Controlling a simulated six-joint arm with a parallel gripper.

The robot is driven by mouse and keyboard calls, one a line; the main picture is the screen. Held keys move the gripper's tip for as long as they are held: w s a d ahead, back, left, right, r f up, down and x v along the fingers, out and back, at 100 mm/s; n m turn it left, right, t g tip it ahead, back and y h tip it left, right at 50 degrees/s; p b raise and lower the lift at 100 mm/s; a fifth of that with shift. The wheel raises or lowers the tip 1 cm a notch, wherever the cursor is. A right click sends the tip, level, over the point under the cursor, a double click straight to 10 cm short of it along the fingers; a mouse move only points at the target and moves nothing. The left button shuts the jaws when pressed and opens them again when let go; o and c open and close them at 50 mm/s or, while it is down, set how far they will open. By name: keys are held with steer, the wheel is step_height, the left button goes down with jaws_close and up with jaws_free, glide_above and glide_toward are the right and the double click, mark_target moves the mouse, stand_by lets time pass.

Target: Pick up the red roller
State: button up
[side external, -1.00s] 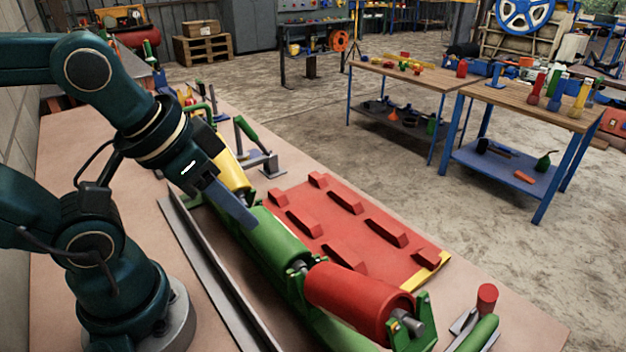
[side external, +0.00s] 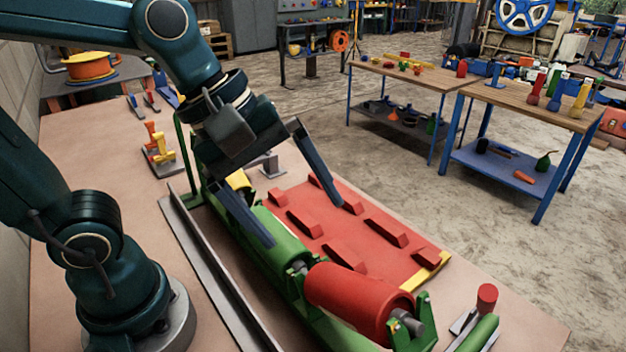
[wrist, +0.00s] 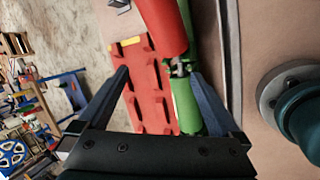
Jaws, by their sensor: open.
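The red roller (side external: 358,300) is a thick cylinder lying in green brackets at the near end of a row of rollers in the side view. In the wrist view the red roller (wrist: 163,28) shows at the top, beyond my fingers and cut by the frame edge. My gripper (side external: 304,223) is open and empty, its two fingers spread wide and pointing down above the green roller (side external: 277,240) and the red mat, short of the red roller. In the wrist view my gripper (wrist: 160,72) has one finger over the mat and one beside the green roller.
A red ribbed mat (side external: 370,222) with a yellow edge lies right beside the rollers. A grey metal rail (side external: 215,265) runs along their left. A yellow roller (side external: 238,180) sits behind the green one. A small red cylinder (side external: 487,297) stands at the near right.

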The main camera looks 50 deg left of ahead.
mark_target(346, 279)
steer(key=d+f+n+g, duration=0.1)
steer(key=d, duration=0.1)
steer(key=w+d+f+n+g+h, duration=0.1)
steer(key=d+n, duration=0.1)
steer(key=w+d+f+n, duration=0.1)
steer(key=d, duration=0.1)
steer(key=shift+d+n+g+h, duration=0.15)
steer(key=shift+n+g+h, duration=0.15)
steer(key=shift+n+g, duration=0.1)
steer(key=shift+s+d+f+g, duration=0.15)
steer(key=shift+d+f, duration=0.1)
steer(key=shift+f, duration=0.25)
steer(key=shift+s+d+f+g, duration=0.15)
steer(key=shift+d+f, duration=0.05)
steer(key=shift+f, duration=0.3)
steer(key=shift+x, duration=2.1)
jaws_close()
